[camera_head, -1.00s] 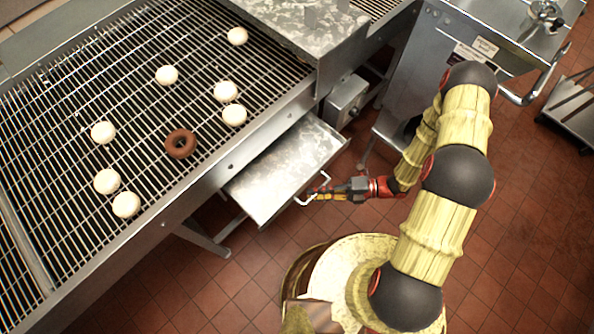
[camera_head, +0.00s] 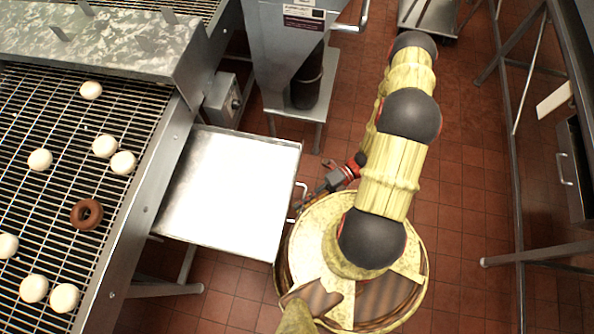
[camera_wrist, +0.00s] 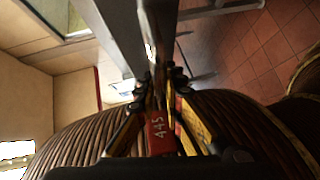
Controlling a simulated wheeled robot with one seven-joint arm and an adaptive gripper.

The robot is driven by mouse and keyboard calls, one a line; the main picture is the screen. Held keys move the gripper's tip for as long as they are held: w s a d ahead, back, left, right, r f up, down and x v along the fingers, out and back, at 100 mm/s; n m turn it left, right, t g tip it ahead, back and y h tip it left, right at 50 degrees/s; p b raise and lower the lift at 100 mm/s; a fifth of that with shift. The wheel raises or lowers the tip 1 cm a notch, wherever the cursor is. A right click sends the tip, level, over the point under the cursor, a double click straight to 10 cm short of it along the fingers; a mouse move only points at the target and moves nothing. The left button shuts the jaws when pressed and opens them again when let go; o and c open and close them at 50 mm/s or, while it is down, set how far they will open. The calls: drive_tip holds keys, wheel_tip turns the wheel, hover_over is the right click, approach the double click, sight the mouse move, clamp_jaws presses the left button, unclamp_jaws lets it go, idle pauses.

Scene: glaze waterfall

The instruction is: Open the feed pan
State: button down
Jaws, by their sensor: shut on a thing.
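The feed pan (camera_head: 225,190) is a flat, shiny metal tray pulled out from under the wire conveyor. Its bare top shows bright in the head view. A thin metal bar handle (camera_head: 302,188) stands out from its right edge. My gripper (camera_head: 300,205) is at that handle, beside the pan's right edge. The wrist view shows the gripper (camera_wrist: 158,90) with its fingers closed together against a metal part. The fingertips and the exact grip are partly hidden there. The gripper is shut on the handle.
The wire conveyor (camera_head: 60,150) on the left carries several white dough rounds and a brown ring (camera_head: 87,214). A grey box (camera_head: 222,100) and a steel machine (camera_head: 285,60) stand behind the pan. A metal rack (camera_head: 520,200) stands at right.

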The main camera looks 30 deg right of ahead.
drive_tip(key=shift+d, duration=0.1)
drive_tip(key=c, duration=1.9)
unclamp_jaws()
drive_tip(key=d, duration=0.4)
drive_tip(key=d+r, duration=0.1)
drive_tip(key=d, duration=0.3)
drive_tip(key=w+d, duration=0.1)
drive_tip(key=d, duration=0.2)
drive_tip(key=shift+d+r, duration=0.35)
drive_tip(key=shift+d, duration=0.05)
